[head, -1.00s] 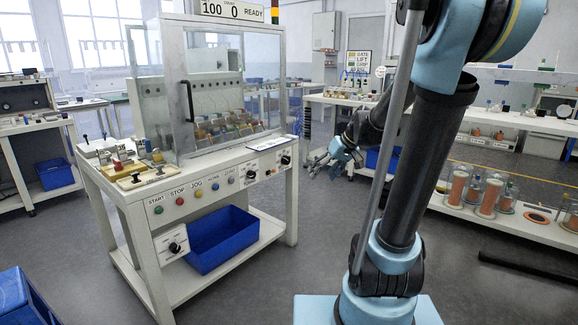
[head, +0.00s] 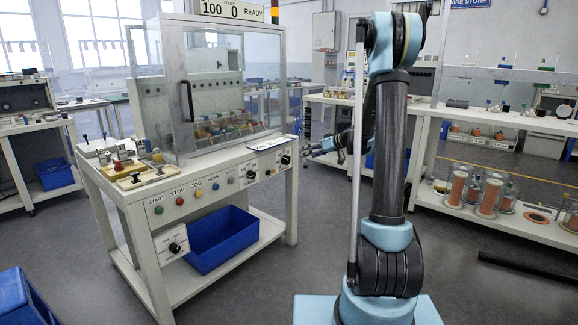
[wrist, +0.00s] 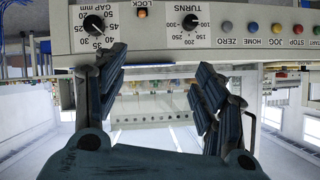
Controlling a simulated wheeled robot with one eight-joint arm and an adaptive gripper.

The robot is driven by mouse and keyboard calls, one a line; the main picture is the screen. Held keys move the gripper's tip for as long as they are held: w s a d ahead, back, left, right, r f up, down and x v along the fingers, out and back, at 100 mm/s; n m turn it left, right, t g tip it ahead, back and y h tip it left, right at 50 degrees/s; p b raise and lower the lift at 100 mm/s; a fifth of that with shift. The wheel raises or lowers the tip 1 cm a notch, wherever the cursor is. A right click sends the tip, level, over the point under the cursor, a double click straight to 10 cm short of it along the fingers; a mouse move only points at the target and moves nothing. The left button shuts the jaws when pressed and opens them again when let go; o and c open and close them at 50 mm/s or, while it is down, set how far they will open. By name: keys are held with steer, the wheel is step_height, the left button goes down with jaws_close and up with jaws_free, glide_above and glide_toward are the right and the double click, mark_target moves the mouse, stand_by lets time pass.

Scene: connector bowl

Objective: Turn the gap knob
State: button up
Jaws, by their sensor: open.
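The gap knob (wrist: 95,24) is a black round knob with a white pointer on a scale marked "GAP mm", at the top left of the wrist view, which is upside down. In the head view the gap knob (head: 286,160) is at the right end of the machine's front panel. My gripper (wrist: 160,62) is open and empty, its fingers spread below the panel in the picture. The gap knob is beyond the left finger, not between the fingers. In the head view my gripper (head: 312,149) is just right of the panel, apart from it and partly hidden by my arm.
The turns knob (wrist: 190,20) and an orange lock light (wrist: 142,13) are beside the gap knob. Several coloured buttons line the panel. A glass guard (head: 205,90) stands above, and a blue bin (head: 222,240) sits below.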

steer(key=w+f+n+t+y, duration=0.1)
steer(key=w+f, duration=0.2)
steer(key=w, duration=0.3)
steer(key=w+f+t+y, duration=0.1)
steer(key=w+f, duration=0.3)
steer(key=w, duration=0.1)
steer(key=n+t+y, duration=0.1)
steer(key=t+y, duration=0.1)
glide_toward(288, 161)
steer(key=x, duration=0.9)
steer(key=shift+w+a+f, duration=0.15)
steer(key=c, duration=1.1)
